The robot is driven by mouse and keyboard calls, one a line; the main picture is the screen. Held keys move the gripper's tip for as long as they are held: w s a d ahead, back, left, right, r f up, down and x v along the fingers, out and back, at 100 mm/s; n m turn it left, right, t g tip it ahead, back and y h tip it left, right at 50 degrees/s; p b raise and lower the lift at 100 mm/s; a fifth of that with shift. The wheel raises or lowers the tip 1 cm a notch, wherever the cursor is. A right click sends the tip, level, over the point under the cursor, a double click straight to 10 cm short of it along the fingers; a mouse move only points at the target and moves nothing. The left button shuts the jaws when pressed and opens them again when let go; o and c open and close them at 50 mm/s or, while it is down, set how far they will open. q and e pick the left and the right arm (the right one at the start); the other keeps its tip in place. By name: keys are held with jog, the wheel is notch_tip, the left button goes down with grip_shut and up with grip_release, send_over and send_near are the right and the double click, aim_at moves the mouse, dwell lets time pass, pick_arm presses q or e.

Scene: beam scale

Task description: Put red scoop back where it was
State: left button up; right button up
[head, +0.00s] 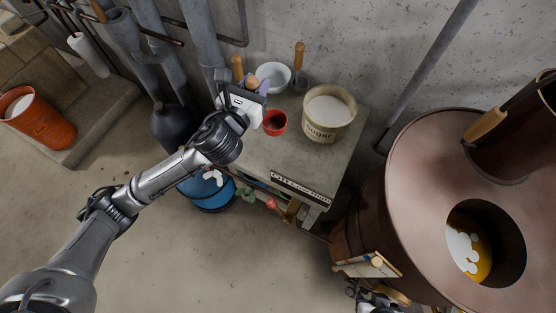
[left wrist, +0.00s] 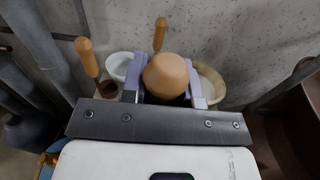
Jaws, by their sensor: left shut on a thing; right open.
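The red scoop (head: 274,123) shows its round red cup over the stone table, just left of the sugar bucket. I cannot tell if it touches the tabletop. My left gripper (head: 257,87) is shut on its wooden handle. In the left wrist view the rounded handle end (left wrist: 167,75) sits between the purple fingers of my left gripper (left wrist: 165,88), and the red cup is hidden there. My right gripper (head: 375,296) seems to show only partly at the bottom edge, left of centre of the copper vessel.
The sugar bucket (head: 324,130), a white bowl (head: 273,70) and two other wooden-handled scoops, one with a grey cup (head: 299,84), stand close by along the wall. The table's front (head: 290,180) is clear. A large copper vessel (head: 420,180) stands right.

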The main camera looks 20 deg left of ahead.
pick_arm(q)
jog(key=w+f+b, duration=0.2)
jog(key=f+b, duration=0.3)
jog(key=f, duration=0.4)
jog(key=w+f+h+b, duration=0.1)
jog(key=f+b, duration=0.4)
jog(key=f, duration=0.5)
jog(key=shift+w+a+f, duration=0.15)
jog(key=shift+w+f, duration=0.05)
jog(key=shift+w, duration=0.4)
jog(key=o, duration=1)
jog(key=shift+f, duration=0.15)
jog(key=s, duration=0.4)
jog(key=s+a, duration=0.1)
jog(key=s, duration=0.7)
jog(key=shift+a+r, duration=0.2)
jog(key=shift+a, duration=0.15)
